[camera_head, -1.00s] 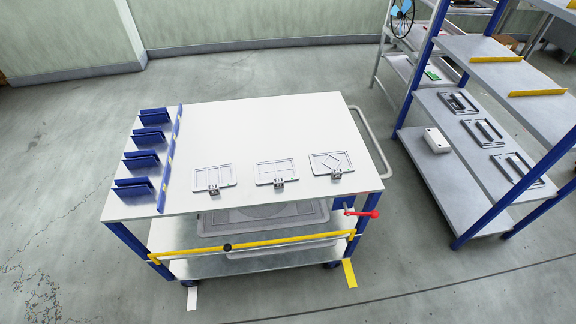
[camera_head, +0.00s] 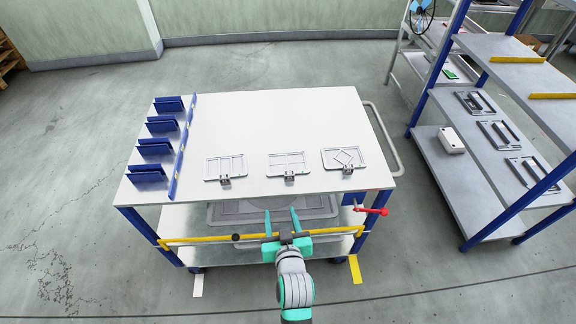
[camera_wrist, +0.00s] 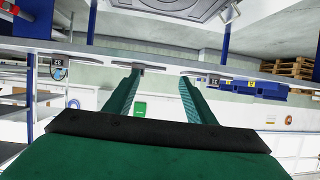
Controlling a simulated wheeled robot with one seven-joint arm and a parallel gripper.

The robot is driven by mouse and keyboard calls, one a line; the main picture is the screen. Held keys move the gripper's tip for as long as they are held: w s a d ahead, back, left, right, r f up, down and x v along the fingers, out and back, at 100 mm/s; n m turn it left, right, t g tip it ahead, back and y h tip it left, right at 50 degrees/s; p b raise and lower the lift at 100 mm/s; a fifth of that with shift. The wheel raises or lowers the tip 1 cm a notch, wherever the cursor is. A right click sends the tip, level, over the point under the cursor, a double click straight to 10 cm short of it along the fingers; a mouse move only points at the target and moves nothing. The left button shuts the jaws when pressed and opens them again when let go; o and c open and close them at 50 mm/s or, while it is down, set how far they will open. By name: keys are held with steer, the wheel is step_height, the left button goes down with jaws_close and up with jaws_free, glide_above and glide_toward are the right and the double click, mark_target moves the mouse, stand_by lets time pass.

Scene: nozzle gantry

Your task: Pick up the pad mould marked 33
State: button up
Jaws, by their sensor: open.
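Three flat grey pad moulds lie in a row on the white table top: a left one (camera_head: 225,166) with two long panels, a middle one (camera_head: 287,163) with a divided panel, and a right one (camera_head: 343,159) with a diamond shape. Each has a small clip-like handle at its front edge. I cannot read any number on them, so I cannot tell which is 33. My gripper (camera_head: 281,220) is open and empty in front of the table, in front of the middle mould and apart from it. In the wrist view its fingers (camera_wrist: 160,84) are spread with nothing between them.
Blue upright holders (camera_head: 153,147) line the table's left side. A yellow bar (camera_head: 205,239) and red handle (camera_head: 374,211) are at the front. A large grey plate lies on the lower shelf (camera_head: 190,224). A rack (camera_head: 460,165) with more frames stands right. The table's back is clear.

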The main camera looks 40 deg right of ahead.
glide_toward(290, 176)
steer(key=shift+m+g, duration=0.3)
steer(key=x, duration=0.4)
steer(key=shift+w, duration=0.2)
steer(key=x, duration=0.4)
steer(key=shift+w+f, duration=0.1)
steer(key=shift+w, duration=0.15)
steer(key=shift+w+d+f, duration=0.1)
steer(key=shift+d, duration=0.1)
steer(key=shift+h, duration=0.3)
steer(key=shift+c, duration=0.3)
steer(key=shift+a, duration=0.1)
steer(key=c, duration=1)
jaws_close()
